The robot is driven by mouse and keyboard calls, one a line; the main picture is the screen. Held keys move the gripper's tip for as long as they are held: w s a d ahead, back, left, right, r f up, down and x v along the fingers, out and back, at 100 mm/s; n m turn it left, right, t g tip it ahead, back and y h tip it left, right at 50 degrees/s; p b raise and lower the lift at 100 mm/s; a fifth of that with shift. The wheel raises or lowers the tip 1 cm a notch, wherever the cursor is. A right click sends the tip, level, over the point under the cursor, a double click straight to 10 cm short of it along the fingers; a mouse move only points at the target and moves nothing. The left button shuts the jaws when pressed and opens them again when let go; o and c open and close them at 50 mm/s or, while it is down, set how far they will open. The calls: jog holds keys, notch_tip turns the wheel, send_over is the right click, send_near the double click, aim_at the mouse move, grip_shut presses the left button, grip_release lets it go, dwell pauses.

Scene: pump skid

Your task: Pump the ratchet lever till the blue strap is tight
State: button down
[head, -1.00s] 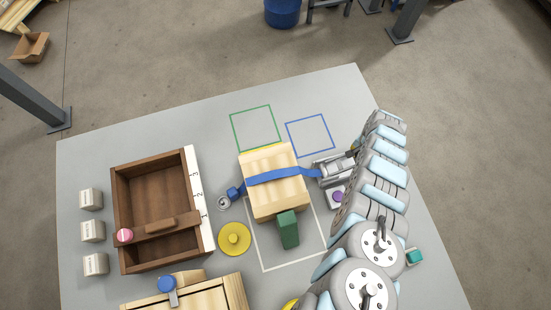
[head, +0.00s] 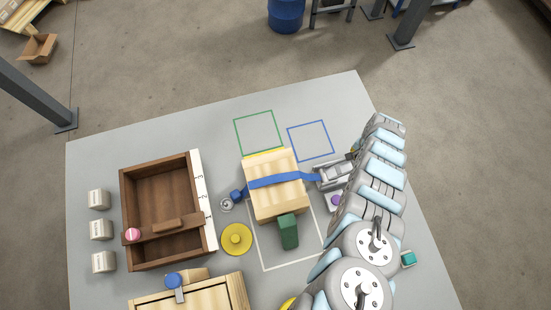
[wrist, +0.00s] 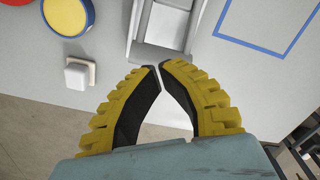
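The blue strap (head: 275,181) runs across the top of a pale wooden crate (head: 277,206). Its left end reaches a small blue fitting and a round anchor (head: 226,204) on the table. Its right end enters the grey metal ratchet (head: 333,174), partly hidden by my arm in the head view. In the wrist view, the ratchet's grey frame (wrist: 164,30) lies just beyond my fingertips. My gripper (wrist: 159,66) has yellow fingers with black pads, their tips almost meeting and nothing visible between them. Contact with the lever cannot be told.
A green block (head: 288,231) leans at the crate's front. A yellow disc (head: 236,239), brown open box (head: 160,190) and several white cubes stand left. A purple-topped button box (head: 335,201) is below the ratchet. The green and blue outlined squares behind the crate are empty.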

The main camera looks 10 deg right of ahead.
jog(key=shift+d+f+b, duration=0.25)
jog(key=shift+f+b, duration=1.5)
jog(key=shift+b, duration=0.1)
jog(key=shift+d+f+b, duration=0.2)
jog(key=shift+f+b, duration=1.5)
jog(key=shift+b, duration=0.1)
jog(key=r+p, duration=0.5)
jog(key=a+r+p, duration=0.1)
jog(key=r+p, duration=0.1)
jog(key=p, duration=0.1)
jog(key=shift+r, duration=0.15)
jog(key=shift+f, duration=0.2)
jog(key=shift+d+f+b, duration=0.25)
jog(key=shift+f+b, duration=1.5)
jog(key=shift+b, duration=0.25)
jog(key=shift+d+f+b, duration=0.2)
jog(key=shift+f+b, duration=1.55)
jog(key=shift+b, duration=0.25)
jog(key=shift+a+r+p, duration=0.15)
jog(key=shift+r+p, duration=0.1)
jog(key=shift+p, duration=0.1)
notch_tip(320, 180, up, 2)
jog(key=shift+r+p, duration=0.1)
jog(key=shift+p, duration=1.05)
jog(key=r+p, duration=0.4)
jog(key=p, duration=0.1)
jog(key=shift+s+a+r, duration=0.1)
jog(key=shift+a+r, duration=0.25)
